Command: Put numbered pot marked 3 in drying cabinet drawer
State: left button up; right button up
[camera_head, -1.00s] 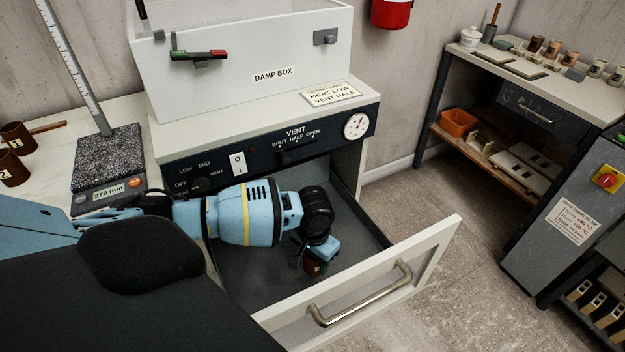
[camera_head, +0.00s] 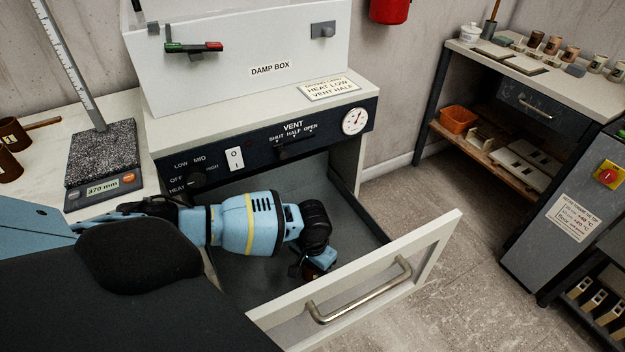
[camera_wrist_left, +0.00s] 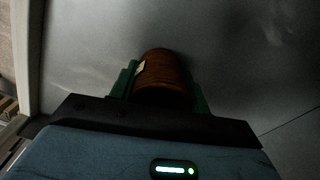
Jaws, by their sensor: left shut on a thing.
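The drying cabinet drawer (camera_head: 243,286) is pulled open below the vent panel, with a white front and a metal handle (camera_head: 360,292). My left gripper (camera_head: 312,270) reaches down inside it, near the drawer front. In the left wrist view the left gripper (camera_wrist_left: 163,88) is shut on a brown pot (camera_wrist_left: 165,75) with a pale label at its side; the number cannot be read. In the head view the pot is mostly hidden by the gripper. I cannot tell whether it touches the drawer floor. My right gripper is not in view.
The damp box (camera_head: 245,60) stands on the cabinet top. Two brown mugs (camera_head: 10,150) and a scale-like gauge (camera_head: 103,155) are on the left bench. A workbench (camera_head: 560,88) with small pots stands at the back right. The drawer floor around the gripper looks clear.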

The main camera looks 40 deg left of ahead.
pick_arm(q)
jog(key=o, duration=1)
jog(key=shift+f, duration=0.1)
jog(key=shift+r+p, duration=1.3)
jog(key=shift+r, duration=4.9)
